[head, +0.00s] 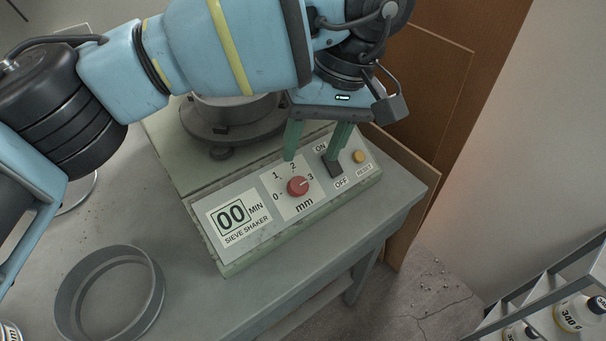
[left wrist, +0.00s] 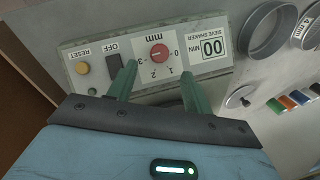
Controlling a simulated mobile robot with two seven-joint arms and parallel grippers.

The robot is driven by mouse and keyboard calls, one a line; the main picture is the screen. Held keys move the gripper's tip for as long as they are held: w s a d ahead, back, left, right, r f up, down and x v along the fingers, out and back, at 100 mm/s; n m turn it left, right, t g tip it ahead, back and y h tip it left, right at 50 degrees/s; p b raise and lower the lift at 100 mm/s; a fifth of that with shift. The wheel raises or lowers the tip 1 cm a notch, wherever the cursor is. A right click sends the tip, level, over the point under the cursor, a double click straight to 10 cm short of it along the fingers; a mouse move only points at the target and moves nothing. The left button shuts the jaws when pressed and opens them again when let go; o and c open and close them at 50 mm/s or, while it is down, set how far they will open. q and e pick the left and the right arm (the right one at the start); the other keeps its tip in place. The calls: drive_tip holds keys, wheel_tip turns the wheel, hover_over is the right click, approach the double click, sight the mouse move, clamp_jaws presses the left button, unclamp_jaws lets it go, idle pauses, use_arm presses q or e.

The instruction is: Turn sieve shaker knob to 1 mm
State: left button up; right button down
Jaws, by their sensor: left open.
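The sieve shaker's control panel (head: 240,260) lies on the bench, with a red knob (head: 298,186) marked 0, 1, 2 and 3 mm. A pale mark on the knob appears to point toward 3. The knob also shows in the left wrist view (left wrist: 159,53), uncovered. My left gripper (head: 310,159) is open and empty, its green fingers pointing down over the back part of the panel. In the left wrist view its fingertips (left wrist: 158,72) stand apart to either side of the knob's line, short of it. I cannot tell their exact height. My right gripper is not in view.
On the panel, a dark ON/OFF switch (head: 334,168) and yellow reset button (head: 359,157) sit right of the knob; the 00 MIN display (head: 231,216) is left. A sieve ring (head: 108,295) stands front left on the bench. The shaker base (head: 233,125) is behind the panel.

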sight(300, 184)
use_arm(q)
drive_tip(key=x, duration=0.7)
drive_tip(key=shift+f, duration=0.1)
drive_tip(key=c, duration=1)
drive_tip(key=shift+o, duration=0.2)
